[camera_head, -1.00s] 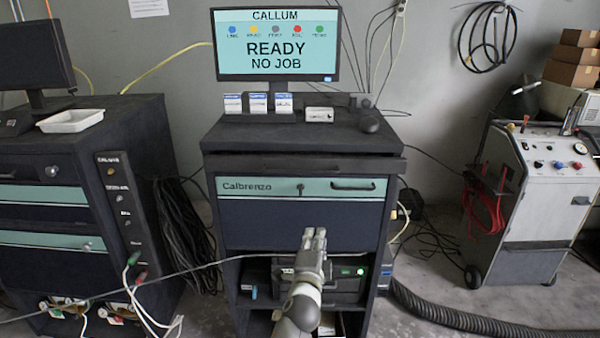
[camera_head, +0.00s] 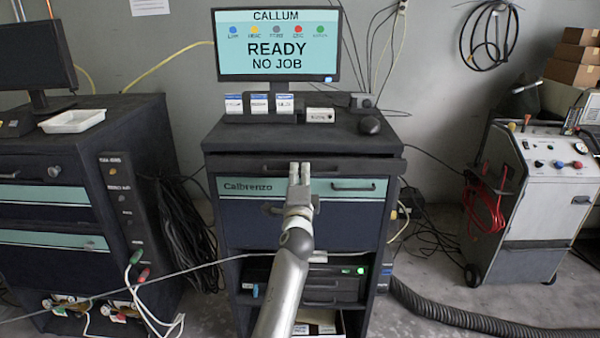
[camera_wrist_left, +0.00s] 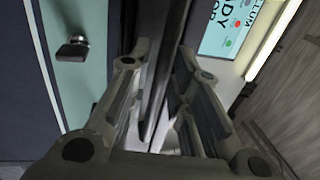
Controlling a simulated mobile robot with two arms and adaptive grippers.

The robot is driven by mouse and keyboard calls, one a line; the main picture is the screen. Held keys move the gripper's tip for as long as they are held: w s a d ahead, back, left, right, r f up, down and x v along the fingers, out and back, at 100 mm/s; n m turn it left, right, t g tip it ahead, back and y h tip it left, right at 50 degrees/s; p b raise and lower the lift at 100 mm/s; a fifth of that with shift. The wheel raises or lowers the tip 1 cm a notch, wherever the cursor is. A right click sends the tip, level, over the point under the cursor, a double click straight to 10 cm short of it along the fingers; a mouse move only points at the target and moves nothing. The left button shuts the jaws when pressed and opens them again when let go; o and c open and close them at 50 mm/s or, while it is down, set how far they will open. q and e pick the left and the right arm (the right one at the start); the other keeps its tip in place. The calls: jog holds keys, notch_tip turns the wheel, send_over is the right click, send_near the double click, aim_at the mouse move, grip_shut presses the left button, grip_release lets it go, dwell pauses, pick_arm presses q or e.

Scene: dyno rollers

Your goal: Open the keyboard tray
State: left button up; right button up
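The keyboard tray (camera_head: 380,166) is the dark slab just under the top of the middle cabinet, with a thin dark bar along its front. My left gripper (camera_head: 300,173) is in front of the tray's middle, fingers pointing toward it. In the left wrist view its two fingers (camera_wrist_left: 160,75) stand apart, and the tray's dark front edge (camera_wrist_left: 158,85) runs between them. I cannot tell whether the fingers touch it. The gripper hides part of the tray front. My right gripper is in neither view.
Below the tray is a teal-fronted drawer (camera_head: 240,188) with a handle (camera_head: 353,186) and a lock. A monitor (camera_head: 277,45), small boxes and a mouse (camera_head: 369,125) are on the cabinet top. A grey machine (camera_head: 545,190) stands right, another dark cabinet (camera_head: 60,150) left.

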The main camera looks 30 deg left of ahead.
pick_arm(q)
jog(key=shift+w+a+r, duration=0.1)
jog(key=shift+w+a, duration=0.15)
jog(key=shift+w, duration=0.1)
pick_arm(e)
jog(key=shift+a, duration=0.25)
pick_arm(q)
grip_shut()
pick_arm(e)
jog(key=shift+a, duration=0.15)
pick_arm(q)
jog(key=shift+d, duration=0.1)
